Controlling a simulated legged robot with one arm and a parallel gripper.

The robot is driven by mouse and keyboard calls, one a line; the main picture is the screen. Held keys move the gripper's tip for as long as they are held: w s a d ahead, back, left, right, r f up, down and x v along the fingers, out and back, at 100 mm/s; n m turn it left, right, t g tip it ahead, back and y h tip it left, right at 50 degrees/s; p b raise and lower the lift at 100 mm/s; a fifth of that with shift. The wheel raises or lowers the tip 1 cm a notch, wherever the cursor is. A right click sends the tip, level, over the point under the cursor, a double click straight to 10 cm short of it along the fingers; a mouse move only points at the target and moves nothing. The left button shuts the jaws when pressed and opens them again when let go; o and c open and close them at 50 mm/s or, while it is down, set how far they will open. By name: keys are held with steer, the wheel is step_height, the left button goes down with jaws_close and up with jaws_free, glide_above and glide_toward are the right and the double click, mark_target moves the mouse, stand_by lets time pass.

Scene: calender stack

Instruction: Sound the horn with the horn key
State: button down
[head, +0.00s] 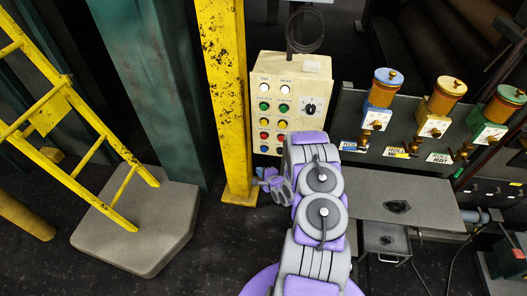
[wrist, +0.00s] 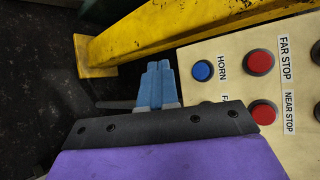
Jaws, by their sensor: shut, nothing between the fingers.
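The horn key is a round blue button (wrist: 202,71) beside the HORN label (wrist: 221,68) on a cream control panel (wrist: 228,60). In the head view the same panel (head: 299,70) stands right of a yellow post, and the horn key (head: 264,149) shows small at its lower left. My gripper (wrist: 158,66) has its blue fingers together with nothing between them. In the wrist view the fingertips are left of the horn key, by the panel's edge, apart from the key. In the head view my gripper (head: 264,178) is low, just below the panel's lower left.
Red buttons (wrist: 260,62) labelled FAR STOP and NEAR STOP sit close to the horn key. The yellow post (head: 222,100) stands close left of the panel. A grey table (head: 400,206) and several valve-like units (head: 436,105) are to the right. A yellow ladder (head: 70,100) leans at left.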

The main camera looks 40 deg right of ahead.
mark_target(264, 150)
steer(key=w+d+b, duration=0.1)
steer(key=w+d, duration=0.4)
steer(key=d, duration=0.1)
steer(key=shift+w, duration=0.3)
steer(key=shift+d, duration=0.1)
stand_by(0.6)
steer(key=shift+w+r, duration=0.15)
stand_by(1.3)
steer(key=shift+w+d+p, duration=0.15)
steer(key=shift+d+p, duration=0.1)
steer(key=shift+p, duration=0.05)
